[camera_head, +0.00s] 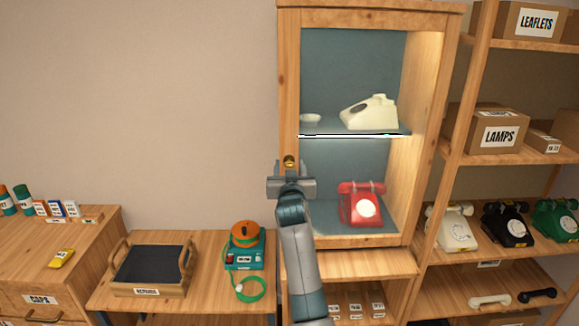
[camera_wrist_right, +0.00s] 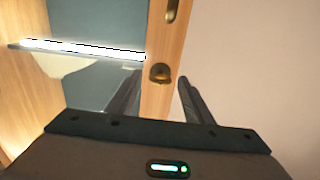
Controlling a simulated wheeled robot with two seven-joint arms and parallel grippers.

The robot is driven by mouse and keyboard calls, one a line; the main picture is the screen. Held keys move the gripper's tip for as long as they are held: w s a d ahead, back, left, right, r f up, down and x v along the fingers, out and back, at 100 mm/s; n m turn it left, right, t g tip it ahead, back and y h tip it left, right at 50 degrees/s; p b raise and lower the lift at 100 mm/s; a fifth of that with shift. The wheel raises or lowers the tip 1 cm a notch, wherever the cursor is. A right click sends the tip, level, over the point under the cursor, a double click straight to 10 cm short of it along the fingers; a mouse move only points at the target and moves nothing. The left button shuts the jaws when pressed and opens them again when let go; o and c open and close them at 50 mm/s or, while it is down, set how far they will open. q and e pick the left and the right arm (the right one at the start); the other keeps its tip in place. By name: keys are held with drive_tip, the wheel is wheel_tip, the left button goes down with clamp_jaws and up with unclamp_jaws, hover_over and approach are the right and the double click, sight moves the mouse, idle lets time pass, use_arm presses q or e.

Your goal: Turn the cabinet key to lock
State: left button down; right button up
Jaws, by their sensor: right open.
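The wooden display cabinet (camera_head: 431,130) stands at the centre right of the head view, with a lit interior. A brass lock piece (camera_head: 290,161) is on its left front frame, and it also shows in the right wrist view (camera_wrist_right: 160,73). I cannot make out the key's own shape or turn angle. My right gripper (camera_head: 289,176) is just in front of it in the head view. In the wrist view the open fingers (camera_wrist_right: 159,82) stand on either side of the frame and the brass piece, apart from it. My left gripper is not in view.
A brass handle (camera_wrist_right: 173,9) is on the same frame. Inside the cabinet are a cream phone (camera_head: 372,112) on a glass shelf and a red phone (camera_head: 361,205) below. A shelf of phones (camera_head: 512,162) stands right; a tray (camera_head: 150,291) sits left. Bare wall lies left.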

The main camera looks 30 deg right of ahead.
drive_tip(key=c, duration=1)
drive_tip(key=shift+c, duration=0.2)
